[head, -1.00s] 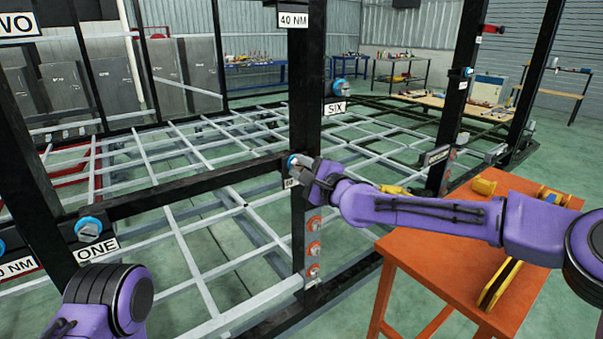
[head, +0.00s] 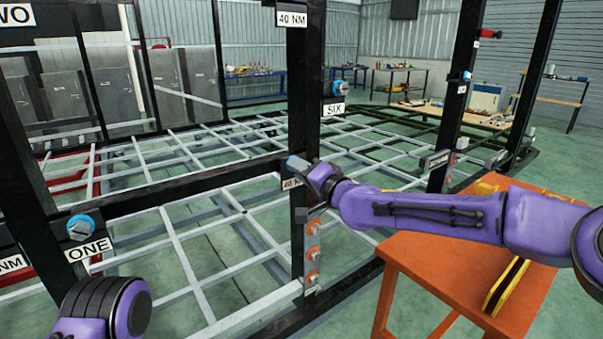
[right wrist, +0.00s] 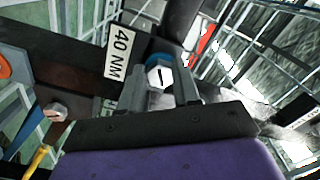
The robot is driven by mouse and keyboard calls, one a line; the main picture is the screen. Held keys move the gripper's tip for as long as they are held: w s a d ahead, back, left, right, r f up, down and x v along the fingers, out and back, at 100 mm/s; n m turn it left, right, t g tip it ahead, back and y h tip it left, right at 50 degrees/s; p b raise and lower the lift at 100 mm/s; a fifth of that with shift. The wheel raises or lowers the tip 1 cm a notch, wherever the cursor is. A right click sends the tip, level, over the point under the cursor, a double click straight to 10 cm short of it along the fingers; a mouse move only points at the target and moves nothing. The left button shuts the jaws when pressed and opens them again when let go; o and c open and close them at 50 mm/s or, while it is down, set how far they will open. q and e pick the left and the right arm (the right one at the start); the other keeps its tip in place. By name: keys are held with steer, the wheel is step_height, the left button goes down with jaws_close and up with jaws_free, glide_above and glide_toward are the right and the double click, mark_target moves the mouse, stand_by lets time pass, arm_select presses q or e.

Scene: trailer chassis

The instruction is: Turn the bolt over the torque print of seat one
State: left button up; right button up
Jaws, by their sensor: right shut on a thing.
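My right gripper (head: 304,168) is at the dark upright post in the middle of the head view. In the right wrist view its two grey fingers are shut on a bolt (right wrist: 160,77), a pale hex head with a dark slot, over a blue collar (right wrist: 157,59). A "40 NM" print (right wrist: 120,53) is beside it; in the head view this print (head: 292,184) is partly hidden by the gripper. Seat one, with its "ONE" plate (head: 88,250), has a blue-collared bolt (head: 81,228) on the left post. My left gripper is out of view.
An orange table (head: 440,262) with yellow-and-black parts stands right, under my right arm. A column of orange-ringed fittings (head: 313,253) is below the gripper on the post. Seat "SIX" (head: 334,109) is above. Dark crossbars and a pale floor grid lie behind.

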steer(key=n+b, duration=0.1)
steer(key=n, duration=0.6)
steer(key=n+b, duration=0.2)
steer(key=n, duration=0.5)
steer(key=n+b, duration=0.1)
steer(key=n, duration=0.6)
steer(key=shift+w+d+r, duration=0.2)
steer(key=shift+d+r, duration=0.05)
steer(key=shift+d, duration=0.1)
steer(key=shift+n, duration=0.4)
steer(key=shift+r, duration=0.1)
steer(key=o, duration=0.9)
steer(key=shift+o, duration=0.8)
steer(key=shift+w+a+f, duration=0.1)
steer(key=shift+w+f, duration=0.15)
steer(key=shift+f, duration=0.05)
steer(key=b+v, duration=0.2)
steer(key=v, duration=0.8)
steer(key=shift+s+b, duration=0.25)
steer(key=shift+b, duration=0.05)
